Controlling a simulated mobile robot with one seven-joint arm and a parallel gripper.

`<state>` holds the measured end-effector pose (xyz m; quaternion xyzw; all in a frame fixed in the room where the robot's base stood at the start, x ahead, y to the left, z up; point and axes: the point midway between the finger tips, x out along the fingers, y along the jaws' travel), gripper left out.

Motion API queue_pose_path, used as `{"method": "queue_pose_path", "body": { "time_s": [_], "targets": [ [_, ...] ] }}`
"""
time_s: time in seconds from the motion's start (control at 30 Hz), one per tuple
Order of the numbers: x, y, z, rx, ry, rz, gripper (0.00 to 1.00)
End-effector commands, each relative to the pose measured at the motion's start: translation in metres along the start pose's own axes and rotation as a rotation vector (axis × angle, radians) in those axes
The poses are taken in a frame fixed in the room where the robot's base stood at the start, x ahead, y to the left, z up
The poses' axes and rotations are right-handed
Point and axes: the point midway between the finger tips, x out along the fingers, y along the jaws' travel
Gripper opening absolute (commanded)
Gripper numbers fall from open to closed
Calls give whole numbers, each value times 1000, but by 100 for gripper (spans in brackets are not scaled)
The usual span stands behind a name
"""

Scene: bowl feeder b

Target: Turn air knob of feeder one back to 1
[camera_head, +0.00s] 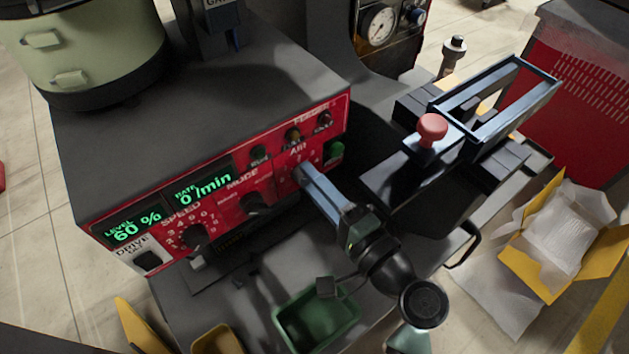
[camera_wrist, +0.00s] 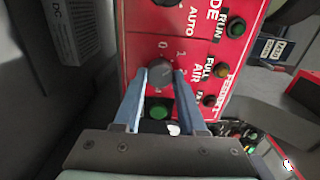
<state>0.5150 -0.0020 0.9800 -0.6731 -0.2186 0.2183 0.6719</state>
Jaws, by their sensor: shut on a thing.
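The red control panel of feeder one (camera_head: 218,195) faces the front, with green readouts showing level 60 % and rate 0 /min. The air knob (camera_wrist: 160,76) is a dark round knob on the panel, with 0, 1 and 2 printed around it in the wrist view. My gripper (camera_wrist: 160,82) has its two blue fingers on either side of the knob and is shut on it. In the head view my gripper (camera_head: 303,175) reaches the panel from the lower right and hides the knob. The exact setting of the pointer is hard to read.
A green button (camera_wrist: 158,108) sits close by the knob, between my fingers in the wrist view. The mode knob (camera_head: 253,202) and speed knob (camera_head: 193,236) are to the left. A green tray (camera_head: 317,318) lies below. A red-knobbed fixture (camera_head: 432,130) stands right.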

Motion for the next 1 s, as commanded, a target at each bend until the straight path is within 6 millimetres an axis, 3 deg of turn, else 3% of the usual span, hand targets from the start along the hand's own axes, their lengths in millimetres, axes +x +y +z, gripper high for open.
{"method": "queue_pose_path", "body": {
  "time_s": [0.03,0.07,0.2,0.5,0.63,1.0],
  "targets": [
    [0,1,0,1,0,1,0],
    [0,1,0,1,0,1,45],
    [0,0,0,1,0,1,70],
    [-1,0,0,1,1,0,70],
    [-12,1,-1,1,2,1,70],
    [-90,2,-1,1,5,1,70]
  ]
}}
